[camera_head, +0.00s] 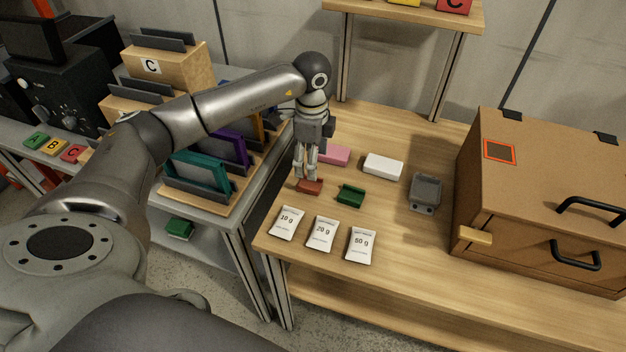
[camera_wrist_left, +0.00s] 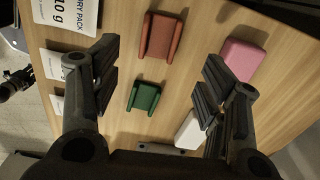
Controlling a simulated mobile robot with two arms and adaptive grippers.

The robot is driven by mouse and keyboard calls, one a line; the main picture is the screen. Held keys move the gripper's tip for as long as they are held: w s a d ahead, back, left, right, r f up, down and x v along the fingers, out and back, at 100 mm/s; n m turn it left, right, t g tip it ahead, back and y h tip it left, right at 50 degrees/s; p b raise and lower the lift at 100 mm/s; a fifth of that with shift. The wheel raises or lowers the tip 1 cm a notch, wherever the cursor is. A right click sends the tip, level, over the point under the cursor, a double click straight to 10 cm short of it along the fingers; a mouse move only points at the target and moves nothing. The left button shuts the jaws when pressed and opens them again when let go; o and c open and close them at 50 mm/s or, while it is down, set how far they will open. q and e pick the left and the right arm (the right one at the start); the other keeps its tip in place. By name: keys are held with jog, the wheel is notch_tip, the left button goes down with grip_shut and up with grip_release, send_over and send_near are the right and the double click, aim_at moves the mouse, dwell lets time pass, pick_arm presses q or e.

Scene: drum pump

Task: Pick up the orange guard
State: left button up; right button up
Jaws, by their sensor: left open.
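The orange guard, a small orange-red piece with raised side rails (camera_head: 309,188), lies on the wooden table. It also shows in the left wrist view at the top middle (camera_wrist_left: 160,38). My left gripper (camera_head: 305,175) points down above it, and its fingers hide part of the guard's far side in the head view. In the left wrist view the fingers (camera_wrist_left: 161,66) are spread apart with nothing between them, and the guard lies beyond their tips. I cannot tell the exact height of the gap. My right gripper is not in view.
A green guard (camera_head: 350,195), pink block (camera_head: 334,156), white block (camera_head: 383,164) and grey tray (camera_head: 425,193) lie close by. Several white packets (camera_head: 323,234) lie along the front. A large brown box (camera_head: 545,210) stands right; a rack of coloured panels (camera_head: 205,180) stands left.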

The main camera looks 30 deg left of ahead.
aim_at(310, 185)
pick_arm(q)
notch_tip(310, 185, down, 2)
jog(key=shift+s, duration=0.15)
jog(key=shift+f, duration=0.3)
jog(key=f, duration=0.2)
jog(key=f+p, duration=0.1)
jog(key=f, duration=0.2)
jog(key=shift+a, duration=0.2)
jog(key=shift+c, duration=1.6)
jog(key=c, duration=0.7)
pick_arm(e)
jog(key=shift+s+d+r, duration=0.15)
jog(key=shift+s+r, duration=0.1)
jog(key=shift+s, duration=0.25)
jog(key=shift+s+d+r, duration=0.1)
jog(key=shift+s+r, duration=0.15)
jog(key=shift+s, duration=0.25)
